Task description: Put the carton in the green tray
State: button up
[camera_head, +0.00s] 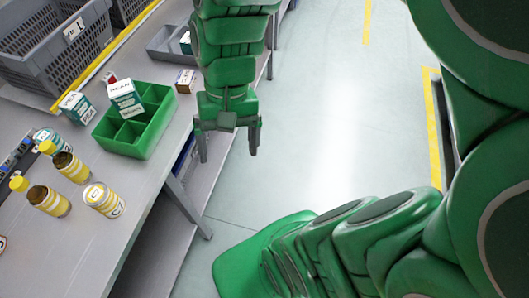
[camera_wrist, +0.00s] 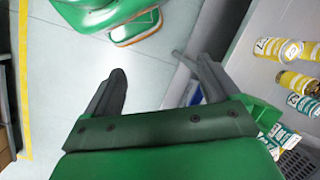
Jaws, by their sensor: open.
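The green tray (camera_head: 150,143) is a divided bin on the table, left of my gripper. A white and teal carton (camera_head: 124,92) with a bean label stands upright in or at its back left part; its base is hidden. A pea carton (camera_head: 76,106) stands on the table left of the tray. A small brown and white carton (camera_head: 185,80) stands behind the tray. My gripper (camera_head: 228,147) is open and empty, pointing down beyond the table's right edge. In the wrist view, nothing is between its fingers (camera_wrist: 162,76), and part of the tray (camera_wrist: 264,112) shows at the right.
Yellow-capped jars (camera_head: 71,167) and a yellow and white can (camera_head: 103,200) stand at the front left. A grey crate (camera_head: 50,55) is at the back left, and a grey tray (camera_head: 168,42) lies behind. The table edge and leg (camera_head: 187,205) are near my gripper.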

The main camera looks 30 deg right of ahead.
jog(key=s+d+n+h, duration=0.2)
jog(key=s+d, duration=0.2)
jog(key=s, duration=0.1)
jog(key=shift+s+d+n+t, duration=0.15)
jog(key=shift+d+n+t, duration=0.15)
jog(key=shift+d, duration=0.1)
dwell(0.8)
